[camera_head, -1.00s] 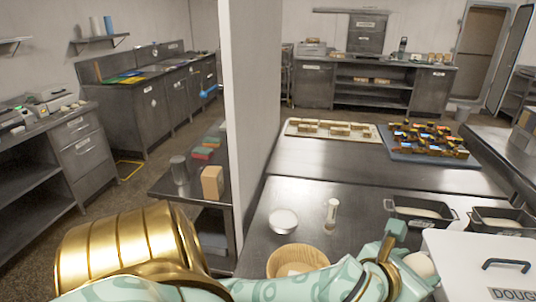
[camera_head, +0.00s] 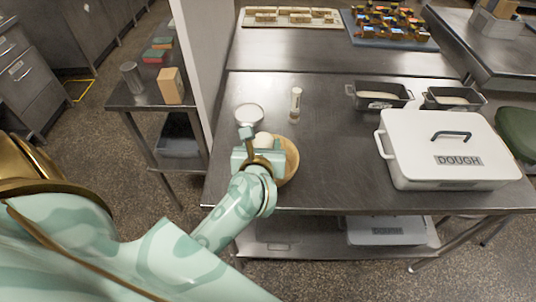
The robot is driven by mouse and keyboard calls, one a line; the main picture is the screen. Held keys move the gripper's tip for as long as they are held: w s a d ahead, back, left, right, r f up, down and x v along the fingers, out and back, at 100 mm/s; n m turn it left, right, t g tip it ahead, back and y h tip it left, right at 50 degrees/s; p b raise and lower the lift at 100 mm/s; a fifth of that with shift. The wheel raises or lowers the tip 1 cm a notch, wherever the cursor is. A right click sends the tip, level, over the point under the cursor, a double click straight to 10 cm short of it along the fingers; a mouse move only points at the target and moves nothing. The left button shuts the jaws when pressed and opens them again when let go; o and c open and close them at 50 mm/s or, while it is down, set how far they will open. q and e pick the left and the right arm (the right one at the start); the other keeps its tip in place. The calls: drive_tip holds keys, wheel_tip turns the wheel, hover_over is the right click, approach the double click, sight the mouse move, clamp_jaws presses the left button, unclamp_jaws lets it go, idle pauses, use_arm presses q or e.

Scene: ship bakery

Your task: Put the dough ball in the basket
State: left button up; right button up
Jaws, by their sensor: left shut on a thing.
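The pale dough ball (camera_head: 264,139) is between the fingers of my left gripper (camera_head: 265,147), which is shut on it. The gripper is over the round tan basket (camera_head: 289,172) on the steel table. The gripper and my wrist hide much of the basket, so I cannot tell how high the ball is above it. My right gripper is not in view.
A white bowl (camera_head: 249,113) stands just behind the gripper, and a white shaker (camera_head: 296,103) beside it. A white lidded dough box (camera_head: 448,150) is on the right. Two dark tins (camera_head: 380,96) stand behind it. The table between basket and box is clear.

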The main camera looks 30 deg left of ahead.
use_arm(q)
drive_tip(key=w+f, duration=0.1)
drive_tip(key=f, duration=0.2)
drive_tip(key=w+f+b, duration=0.1)
drive_tip(key=w+f, duration=0.1)
drive_tip(key=f, duration=0.1)
drive_tip(key=w+a+f+b, duration=0.1)
drive_tip(key=f, duration=0.2)
drive_tip(key=shift+w, duration=0.15)
drive_tip(key=shift+r, duration=0.1)
drive_tip(key=shift+f+b, duration=0.6)
drive_tip(key=shift+b, duration=0.05)
drive_tip(key=o, duration=1)
drive_tip(key=shift+r, duration=0.1)
